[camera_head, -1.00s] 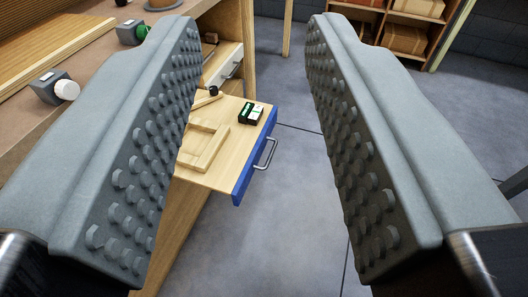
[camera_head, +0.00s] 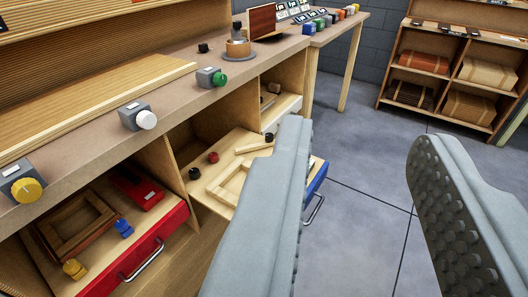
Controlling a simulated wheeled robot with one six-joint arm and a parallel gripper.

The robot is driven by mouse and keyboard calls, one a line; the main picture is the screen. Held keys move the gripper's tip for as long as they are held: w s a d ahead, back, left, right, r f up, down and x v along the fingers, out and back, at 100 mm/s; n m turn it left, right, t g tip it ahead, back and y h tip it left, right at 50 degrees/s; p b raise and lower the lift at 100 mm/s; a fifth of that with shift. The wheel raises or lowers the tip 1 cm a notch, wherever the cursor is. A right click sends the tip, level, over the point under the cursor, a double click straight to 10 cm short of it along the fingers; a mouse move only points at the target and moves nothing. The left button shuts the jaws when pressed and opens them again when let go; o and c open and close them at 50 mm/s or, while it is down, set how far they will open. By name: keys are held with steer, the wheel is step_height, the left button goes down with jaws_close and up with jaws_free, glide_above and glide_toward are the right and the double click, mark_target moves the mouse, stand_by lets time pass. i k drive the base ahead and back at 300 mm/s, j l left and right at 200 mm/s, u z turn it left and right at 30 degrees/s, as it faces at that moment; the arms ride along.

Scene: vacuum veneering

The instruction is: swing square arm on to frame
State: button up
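My gripper (camera_head: 362,130) is open and empty, its two grey studded fingers wide apart over the floor. A pale wooden frame (camera_head: 216,191) lies in the open blue-fronted drawer (camera_head: 318,178), left of my left finger, which hides part of the drawer. A pale wooden bar (camera_head: 254,147) lies at the frame's far side; I cannot tell whether it is the square arm. Small black and dark red knobs (camera_head: 213,157) sit beside the frame. A dark brown frame (camera_head: 60,240) lies in the open red-fronted drawer (camera_head: 160,235) at lower left, with yellow and blue clamp-like pieces near it.
The bench top (camera_head: 180,98) above the drawers carries boxes with yellow, white and green knobs (camera_head: 146,119) along its edge. A shelf with brown packages (camera_head: 488,75) stands at the back right. The floor (camera_head: 365,170) between is clear.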

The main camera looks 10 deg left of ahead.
mark_target(270, 140)
steer(key=i, duration=1.2)
